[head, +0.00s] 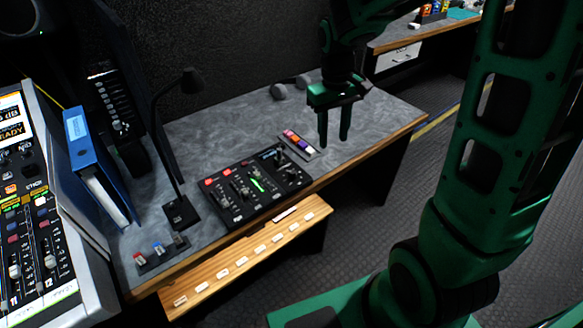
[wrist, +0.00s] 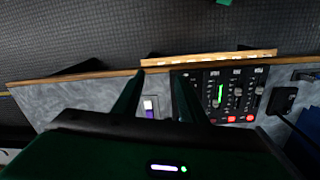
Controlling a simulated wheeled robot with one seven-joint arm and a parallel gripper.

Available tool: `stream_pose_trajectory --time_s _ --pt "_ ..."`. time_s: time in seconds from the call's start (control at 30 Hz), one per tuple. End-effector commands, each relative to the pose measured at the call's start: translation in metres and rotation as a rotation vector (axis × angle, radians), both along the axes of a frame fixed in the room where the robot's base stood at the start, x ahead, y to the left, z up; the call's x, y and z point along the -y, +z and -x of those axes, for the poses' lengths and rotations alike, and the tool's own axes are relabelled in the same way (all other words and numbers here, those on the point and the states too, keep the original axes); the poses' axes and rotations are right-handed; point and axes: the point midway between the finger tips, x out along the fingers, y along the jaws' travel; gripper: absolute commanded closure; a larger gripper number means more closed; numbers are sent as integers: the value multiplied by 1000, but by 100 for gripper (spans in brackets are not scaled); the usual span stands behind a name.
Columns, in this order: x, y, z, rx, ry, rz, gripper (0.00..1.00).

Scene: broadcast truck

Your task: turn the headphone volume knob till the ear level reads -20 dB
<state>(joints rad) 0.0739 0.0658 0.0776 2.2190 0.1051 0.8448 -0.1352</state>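My gripper (head: 334,143) hangs above the right part of the grey desk, fingers pointing down, apart, with nothing between them. The wrist view also shows its two fingers (wrist: 155,92) spread. A black control panel (head: 250,187) with red buttons, sliders and a lit green bar lies on the desk, left of my gripper; it shows in the wrist view too (wrist: 222,92). A mixing console (head: 38,225) with small knobs (head: 26,148) stands at the far left. Its screen (head: 11,120) is cut off; only "dB" and "READY" show, no number. I cannot tell which knob is the headphone volume.
Grey headphones (head: 290,87) lie at the desk's back. A coloured strip (head: 298,143) lies between panel and gripper. A lamp or microphone (head: 180,208) on a thin stem and a blue binder (head: 95,165) stand left. A wooden ledge (head: 245,262) runs in front.

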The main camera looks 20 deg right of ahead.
Motion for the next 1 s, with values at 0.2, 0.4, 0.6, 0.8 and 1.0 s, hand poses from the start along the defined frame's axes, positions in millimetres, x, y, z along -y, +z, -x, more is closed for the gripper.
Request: stream_pose_trajectory --time_s 0.2,0.4,0.6,0.8,1.0 --pt "-60 -40 -54 -8 170 -42 62" --pt "-85 -55 -72 -6 230 -64 62" --pt "-87 -71 -73 -8 235 -66 62" --pt "-87 -105 -72 -8 234 -67 62" --pt "-86 -138 -72 -8 234 -66 62"
